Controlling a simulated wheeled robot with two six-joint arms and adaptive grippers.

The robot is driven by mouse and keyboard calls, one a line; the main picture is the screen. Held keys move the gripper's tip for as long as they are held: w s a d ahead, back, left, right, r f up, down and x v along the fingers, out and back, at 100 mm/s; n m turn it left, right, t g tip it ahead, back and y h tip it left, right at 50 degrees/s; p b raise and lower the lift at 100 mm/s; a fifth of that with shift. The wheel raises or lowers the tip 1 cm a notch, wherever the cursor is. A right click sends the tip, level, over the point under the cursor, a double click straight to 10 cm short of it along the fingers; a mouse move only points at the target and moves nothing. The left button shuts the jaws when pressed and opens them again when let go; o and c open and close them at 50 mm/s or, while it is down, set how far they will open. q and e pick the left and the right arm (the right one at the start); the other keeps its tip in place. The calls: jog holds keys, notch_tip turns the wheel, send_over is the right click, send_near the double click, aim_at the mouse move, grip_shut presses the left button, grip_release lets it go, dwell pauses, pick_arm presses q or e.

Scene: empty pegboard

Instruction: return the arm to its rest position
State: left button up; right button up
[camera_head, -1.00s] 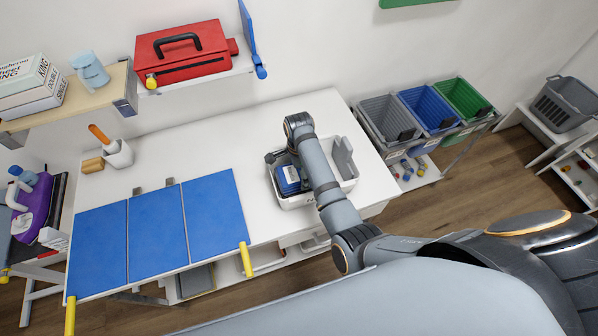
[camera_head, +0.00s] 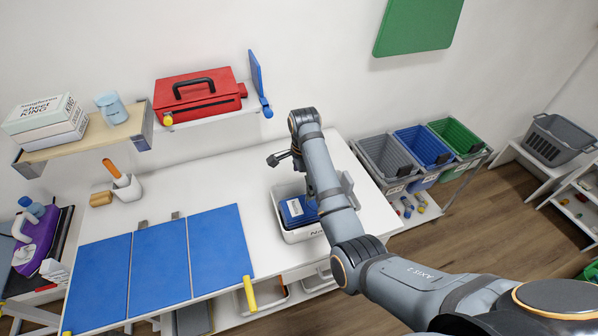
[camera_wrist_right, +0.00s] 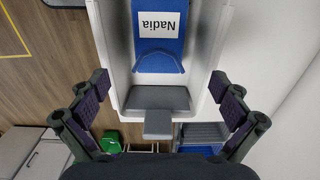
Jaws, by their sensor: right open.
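My right arm reaches in from the right in the head view. Its gripper (camera_head: 283,157) is above the white bin (camera_head: 303,236) on the table, partly hidden by the wrist. In the right wrist view the two fingers are spread wide, with nothing between the tips (camera_wrist_right: 160,88). The bin (camera_wrist_right: 112,62) lies beyond them. A blue item (camera_head: 293,210) with a white label is in the bin; the label reads "Nadia" on the blue item (camera_wrist_right: 158,58) in the wrist view. A grey piece (camera_wrist_right: 158,98) shows at the bin's end. My left gripper is not in view.
The white table (camera_head: 240,173) holds blue panels (camera_head: 160,265) at the left and a white cup (camera_head: 128,189). A red toolbox (camera_head: 197,95) stands on a wall shelf. Grey, blue and green bins (camera_head: 425,150) stand at the right, close to my arm.

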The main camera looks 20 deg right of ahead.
jog(key=s+d+f+n+t, duration=0.1)
jog(key=s+d+f+n, duration=0.3)
jog(key=s, duration=0.3)
jog(key=s+d+f+n+t, duration=0.1)
jog(key=s+d+f+n, duration=0.25)
jog(key=s+n, duration=0.2)
jog(key=s+d+r+n+t, duration=0.15)
jog(key=s+r+n, duration=0.25)
jog(key=s+n, duration=0.7)
jog(key=s+d+f+m+g+h+b, duration=0.2)
jog(key=f+b, duration=0.5)
jog(key=f, duration=2.4)
pick_arm(q)
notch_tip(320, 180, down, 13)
jog(key=b, duration=0.6)
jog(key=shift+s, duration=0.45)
pick_arm(e)
jog(key=s+d+f+y, duration=0.1)
jog(key=s+f, duration=1.9)
jog(key=f, duration=0.5)
jog(key=shift+s+d+m, duration=0.15)
jog(key=shift+s+m, duration=0.2)
jog(key=shift+s, duration=0.05)
